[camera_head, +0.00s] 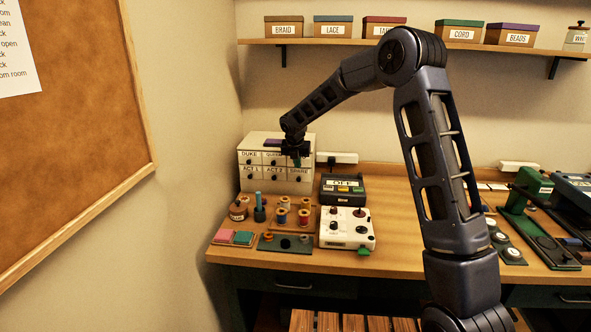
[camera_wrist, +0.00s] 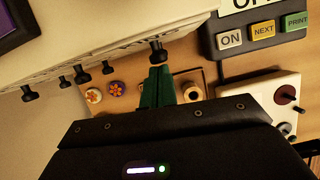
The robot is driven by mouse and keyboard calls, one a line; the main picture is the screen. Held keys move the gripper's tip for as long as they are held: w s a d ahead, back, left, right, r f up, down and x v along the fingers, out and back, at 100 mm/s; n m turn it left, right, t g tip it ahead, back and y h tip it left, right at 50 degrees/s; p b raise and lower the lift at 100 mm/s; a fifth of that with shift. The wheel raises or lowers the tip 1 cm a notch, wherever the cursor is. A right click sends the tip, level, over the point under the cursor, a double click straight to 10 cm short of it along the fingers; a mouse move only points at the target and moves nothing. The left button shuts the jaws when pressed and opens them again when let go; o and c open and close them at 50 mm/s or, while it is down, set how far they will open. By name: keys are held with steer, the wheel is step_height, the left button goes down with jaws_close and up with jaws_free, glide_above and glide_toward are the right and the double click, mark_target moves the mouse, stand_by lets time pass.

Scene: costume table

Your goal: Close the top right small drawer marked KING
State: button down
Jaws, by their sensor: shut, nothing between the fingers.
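The white cabinet (camera_head: 262,186) stands at the left back of the table, with two rows of small drawers and dark knobs. DUKE and part of a Q label show in the top row. The top right drawer, marked KING by the task, is mostly hidden behind my gripper (camera_head: 297,161) in the head view, so its label is not readable. In the wrist view its dark knob (camera_wrist: 158,52) appears just beyond the green fingertips of my gripper (camera_wrist: 159,72). The fingers are shut and empty. I cannot tell whether they touch the knob, or how far the drawer stands out.
A dark box with buttons (camera_head: 343,188) stands right of the cabinet. A white box with knobs (camera_head: 346,229) and thread spools (camera_head: 304,215) lie in front. A shelf (camera_head: 431,44) with labelled boxes runs along the wall above. The cabinet top holds a purple-topped item (camera_head: 272,142).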

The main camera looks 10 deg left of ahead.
steer(key=shift+w+r, duration=0.1)
steer(key=shift+w, duration=0.3)
steer(key=shift+r, duration=0.1)
steer(key=s+r, duration=0.8)
steer(key=r, duration=0.1)
steer(key=s+d+r+m, duration=0.3)
steer(key=s+d+m, duration=0.2)
steer(key=d, duration=0.3)
steer(key=s+d+r+m+h, duration=0.1)
steer(key=s+d+r+m, duration=0.25)
steer(key=d+m, duration=0.4)
steer(key=s+d+r+m, duration=0.3)
steer(key=s+d+m, duration=0.15)
steer(key=d, duration=0.55)
steer(key=s+d+f+m, duration=0.1)
steer(key=s+d+m, duration=0.4)
steer(key=s+m, duration=0.1)
steer(key=s+d+f+m, duration=0.1)
steer(key=s+d+m, duration=0.4)
steer(key=s, duration=0.4)
steer(key=s+d+f+m+y, duration=0.1)
steer(key=s+d+f+m, duration=0.1)
steer(key=s+d+m, duration=0.2)
steer(key=s+m, duration=0.3)
steer(key=s, duration=0.1)
steer(key=shift+d, duration=0.4)
